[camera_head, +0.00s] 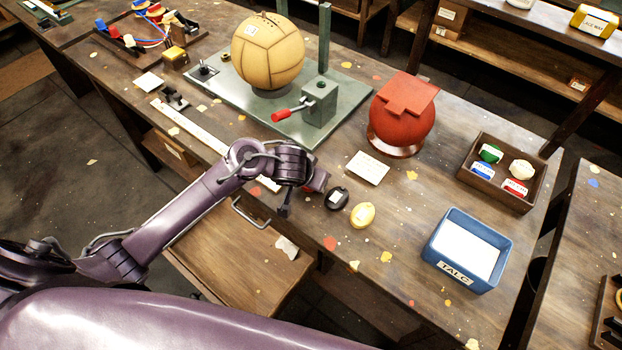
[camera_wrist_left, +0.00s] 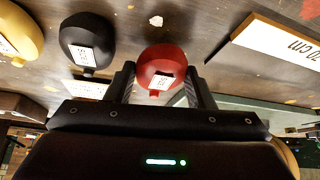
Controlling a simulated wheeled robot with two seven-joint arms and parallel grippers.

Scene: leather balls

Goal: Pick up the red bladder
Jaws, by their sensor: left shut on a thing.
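The red bladder (camera_wrist_left: 163,66) is a small rounded red thing with a white label, seen between my left gripper's two dark fingers (camera_wrist_left: 160,82) in the left wrist view. The fingers are shut on its sides. In the head view only a bit of the red bladder (camera_head: 321,181) shows past my left gripper (camera_head: 302,178), near the table's front edge. I cannot tell whether it touches the table. A black bladder (camera_head: 337,198) and a yellow bladder (camera_head: 362,215) lie to its right, both labelled. My right gripper is not in view.
A stitched tan ball (camera_head: 268,50) sits on a green metal fixture (camera_head: 352,92) behind. A red ball form (camera_head: 402,118), a compartment box (camera_head: 527,198) and a blue tray (camera_head: 433,262) stand to the right. A long measuring strip (camera_head: 190,127) lies left.

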